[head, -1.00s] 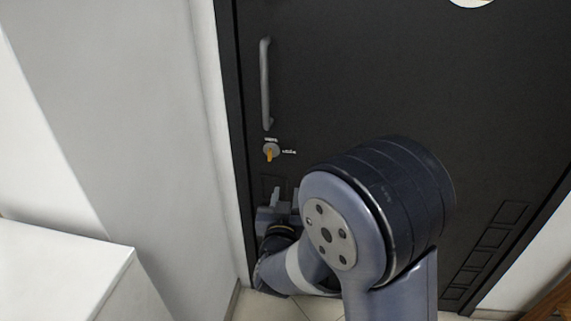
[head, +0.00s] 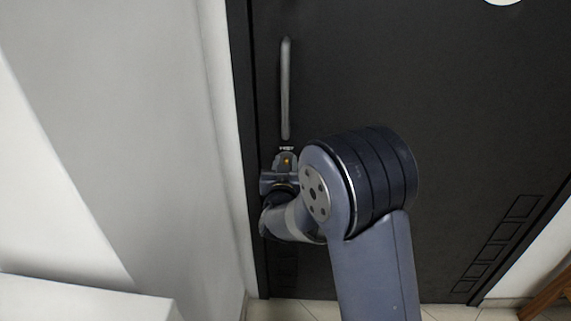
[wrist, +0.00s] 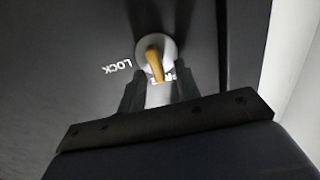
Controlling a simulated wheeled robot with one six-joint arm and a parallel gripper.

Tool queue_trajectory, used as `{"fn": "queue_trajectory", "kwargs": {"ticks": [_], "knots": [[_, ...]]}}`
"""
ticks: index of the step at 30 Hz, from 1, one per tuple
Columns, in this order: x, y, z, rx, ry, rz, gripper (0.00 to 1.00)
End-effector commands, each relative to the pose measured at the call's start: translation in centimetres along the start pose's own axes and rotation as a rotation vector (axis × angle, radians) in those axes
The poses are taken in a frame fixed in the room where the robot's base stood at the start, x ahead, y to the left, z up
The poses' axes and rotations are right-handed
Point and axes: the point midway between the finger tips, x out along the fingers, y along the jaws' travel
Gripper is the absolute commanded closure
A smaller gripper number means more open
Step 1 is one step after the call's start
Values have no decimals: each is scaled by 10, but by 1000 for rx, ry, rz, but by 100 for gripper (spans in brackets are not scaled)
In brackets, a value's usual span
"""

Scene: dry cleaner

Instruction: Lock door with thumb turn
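The thumb turn is an orange lever (wrist: 155,66) on a round silver plate (wrist: 150,47) in the dark door. In the wrist view the lever points down towards my gripper (wrist: 158,88), at a partly hidden label. The word LOCK (wrist: 117,67) is to its left. My gripper is open, with a finger to each side of the lever's lower end and visible gaps; I see no grip on it. In the head view my gripper (head: 286,160) covers most of the plate, and only a bit of the orange lever (head: 287,161) shows.
The dark door (head: 430,120) carries a grey vertical pull handle (head: 286,90) just above the thumb turn. A light wall (head: 150,130) stands close to the left of the door frame. A white counter (head: 80,298) is at the lower left. Floor tiles show at the bottom.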

Motion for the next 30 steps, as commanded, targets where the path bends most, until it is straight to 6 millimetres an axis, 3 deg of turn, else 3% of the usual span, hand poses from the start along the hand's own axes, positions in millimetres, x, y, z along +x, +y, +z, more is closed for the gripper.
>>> {"fn": "queue_trajectory", "kwargs": {"ticks": [6, 18, 30], "knots": [[0, 0, 0, 0, 0, 0, 69], [0, 0, 0, 0, 0, 0, 100], [0, 0, 3, 23, -3, 0, 100]]}}
